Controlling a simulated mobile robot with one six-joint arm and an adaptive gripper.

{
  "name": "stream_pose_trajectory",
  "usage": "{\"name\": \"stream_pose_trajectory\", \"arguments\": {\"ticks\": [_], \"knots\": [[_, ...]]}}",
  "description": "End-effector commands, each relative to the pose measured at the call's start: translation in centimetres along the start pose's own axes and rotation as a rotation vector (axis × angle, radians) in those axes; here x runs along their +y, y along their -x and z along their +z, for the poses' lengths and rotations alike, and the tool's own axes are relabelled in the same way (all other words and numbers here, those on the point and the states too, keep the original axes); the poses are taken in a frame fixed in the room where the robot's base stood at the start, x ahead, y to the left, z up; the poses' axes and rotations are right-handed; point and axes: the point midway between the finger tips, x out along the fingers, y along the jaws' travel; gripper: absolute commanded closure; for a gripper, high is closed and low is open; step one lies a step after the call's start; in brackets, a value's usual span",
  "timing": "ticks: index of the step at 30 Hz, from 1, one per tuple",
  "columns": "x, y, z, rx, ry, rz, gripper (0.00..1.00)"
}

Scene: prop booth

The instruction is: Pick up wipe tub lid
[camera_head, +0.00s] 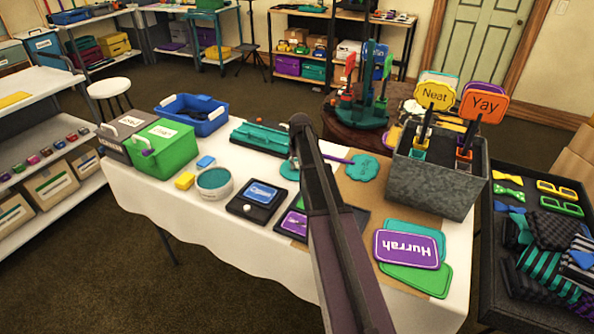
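A green box (164,148) stands left, a black tray (256,199) right. A grey sign bin (436,178) and Hurrah sign (408,249) occupy the table's right side.

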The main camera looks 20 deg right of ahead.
Motion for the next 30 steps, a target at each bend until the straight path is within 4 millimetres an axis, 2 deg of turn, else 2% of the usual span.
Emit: {"name": "stream_pose_trajectory", "arguments": {"ticks": [17, 23, 30], "knots": [[-0.1, 0.3, -0.1, 0.0, 0.001, 0.0, 1.0], [-0.1, 1.3, -0.2, 0.0, 0.001, 0.0, 1.0], [0.0, 3.4, -0.5, 0.0, 0.0, 0.0, 1.0]]}}
